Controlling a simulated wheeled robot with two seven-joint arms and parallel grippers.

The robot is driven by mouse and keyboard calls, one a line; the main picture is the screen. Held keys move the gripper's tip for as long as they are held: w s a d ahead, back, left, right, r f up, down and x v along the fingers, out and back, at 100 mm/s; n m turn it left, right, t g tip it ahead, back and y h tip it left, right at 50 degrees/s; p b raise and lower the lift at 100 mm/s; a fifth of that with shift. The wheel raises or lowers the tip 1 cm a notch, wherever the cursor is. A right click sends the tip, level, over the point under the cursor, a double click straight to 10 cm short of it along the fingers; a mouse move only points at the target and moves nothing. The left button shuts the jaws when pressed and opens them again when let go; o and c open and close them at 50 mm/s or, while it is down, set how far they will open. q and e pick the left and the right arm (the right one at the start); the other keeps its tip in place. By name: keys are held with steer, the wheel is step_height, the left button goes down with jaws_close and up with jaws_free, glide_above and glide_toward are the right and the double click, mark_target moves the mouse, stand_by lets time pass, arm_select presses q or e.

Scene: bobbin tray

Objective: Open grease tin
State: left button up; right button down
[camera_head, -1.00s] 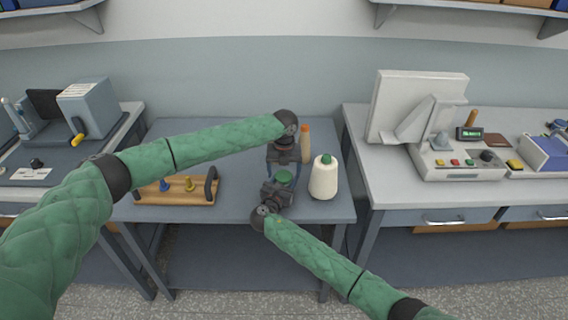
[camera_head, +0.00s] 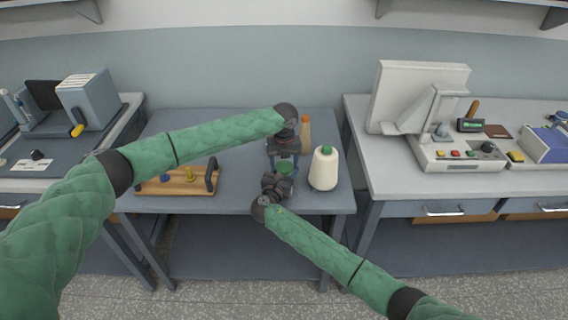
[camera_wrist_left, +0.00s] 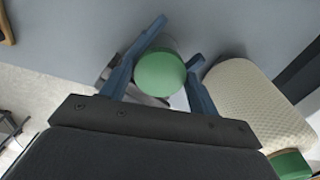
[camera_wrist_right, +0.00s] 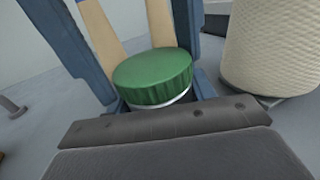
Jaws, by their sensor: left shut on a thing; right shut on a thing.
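The lid also shows from above in the left wrist view (camera_wrist_left: 160,73) and small in the head view (camera_head: 285,167). My left gripper (camera_head: 284,158) reaches in from behind, its blue fingers closed around the lid. My right gripper (camera_head: 280,175) comes from the front and is shut on the tin, low down. Its grip on the body is mostly hidden. I cannot tell whether the lid is seated or slightly raised.
A cream thread cone (camera_head: 324,170) with a green top stands close right of the tin. A tan bobbin (camera_head: 305,135) with an orange top stands behind. A wooden tray (camera_head: 175,188) with handles and pegs lies left. Bare table (camera_head: 235,190) lies between tray and grippers.

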arm_select(q)
steer(key=shift+d+n, duration=0.15)
steer(key=shift+n, duration=0.75)
steer(key=o, duration=1)
steer(key=shift+o, duration=0.4)
steer(key=shift+r, duration=0.1)
